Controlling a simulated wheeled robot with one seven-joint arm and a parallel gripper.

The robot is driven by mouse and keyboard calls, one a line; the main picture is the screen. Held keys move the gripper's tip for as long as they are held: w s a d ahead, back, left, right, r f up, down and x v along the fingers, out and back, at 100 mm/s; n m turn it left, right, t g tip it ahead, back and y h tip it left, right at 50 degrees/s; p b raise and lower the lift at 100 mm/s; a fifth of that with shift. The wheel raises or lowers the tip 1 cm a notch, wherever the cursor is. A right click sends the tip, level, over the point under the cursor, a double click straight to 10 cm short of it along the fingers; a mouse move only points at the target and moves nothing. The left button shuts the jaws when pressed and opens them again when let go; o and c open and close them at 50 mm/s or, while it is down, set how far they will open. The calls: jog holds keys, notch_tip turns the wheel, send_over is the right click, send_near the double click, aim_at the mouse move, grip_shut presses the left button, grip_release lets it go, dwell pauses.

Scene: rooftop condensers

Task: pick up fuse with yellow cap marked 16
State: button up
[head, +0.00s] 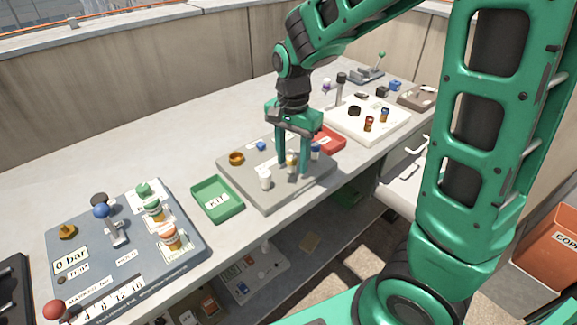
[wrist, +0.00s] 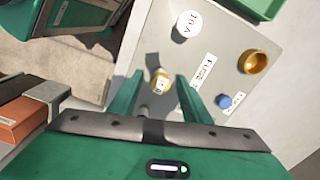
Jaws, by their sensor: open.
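The yellow-capped fuse (head: 291,158) stands on the grey fuse board (head: 232,178) in the head view. In the wrist view the fuse (wrist: 161,82) shows a yellowish top and a pale label too small to read surely. My gripper (head: 293,170) is open, its fingers pointing down on either side of the fuse. In the wrist view my gripper (wrist: 160,80) has the fuse between its fingertips, with a gap to each finger visible. I cannot tell how far down the fuse the tips reach.
A white-capped fuse (head: 265,178), marked 10A in the wrist view (wrist: 188,24), stands near my left finger. A blue-and-white fuse (head: 315,151) stands close to my right finger. A brass ring (head: 236,158) and blue cap (head: 261,146) sit behind. Green tray (head: 218,198) and red tray (head: 329,140) flank the board.

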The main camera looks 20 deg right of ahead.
grip_shut()
dwell(0.3)
